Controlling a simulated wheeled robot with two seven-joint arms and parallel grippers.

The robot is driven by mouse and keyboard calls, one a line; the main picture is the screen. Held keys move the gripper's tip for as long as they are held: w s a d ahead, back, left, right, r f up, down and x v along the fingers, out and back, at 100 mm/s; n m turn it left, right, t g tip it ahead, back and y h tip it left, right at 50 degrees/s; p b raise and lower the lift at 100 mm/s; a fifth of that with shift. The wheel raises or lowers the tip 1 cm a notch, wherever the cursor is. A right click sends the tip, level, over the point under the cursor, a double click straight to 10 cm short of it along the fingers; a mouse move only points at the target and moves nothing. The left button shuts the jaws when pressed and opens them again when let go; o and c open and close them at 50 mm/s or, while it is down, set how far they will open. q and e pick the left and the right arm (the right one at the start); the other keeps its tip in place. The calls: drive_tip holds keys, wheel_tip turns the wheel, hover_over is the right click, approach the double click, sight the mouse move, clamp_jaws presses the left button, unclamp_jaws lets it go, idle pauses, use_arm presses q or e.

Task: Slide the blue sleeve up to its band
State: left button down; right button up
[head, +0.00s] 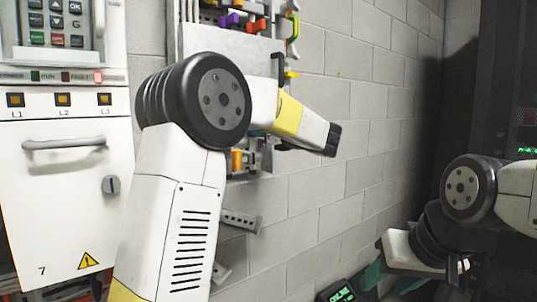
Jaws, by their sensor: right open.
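I cannot make out the blue sleeve or its band in the head view. My own left arm covers part of the wall where they might be. I see no left gripper fingers.
A white cabinet (62,190) with a handle (65,143) stands at the left. Behind my left arm, a wall panel (225,45) carries coloured clips. A small screen (342,292) reads ONLINE at the bottom. A dark rack (505,90) stands at the right. The brick wall between is bare.

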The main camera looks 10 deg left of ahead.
use_arm(q)
drive_tip(key=shift+r, duration=1.2)
drive_tip(key=c, duration=1.4)
unclamp_jaws()
drive_tip(key=shift+d, duration=0.1)
drive_tip(key=shift+s+d+f, duration=0.1)
drive_tip(key=shift+s+d, duration=0.15)
drive_tip(key=shift+s, duration=0.05)
drive_tip(key=v, duration=0.7)
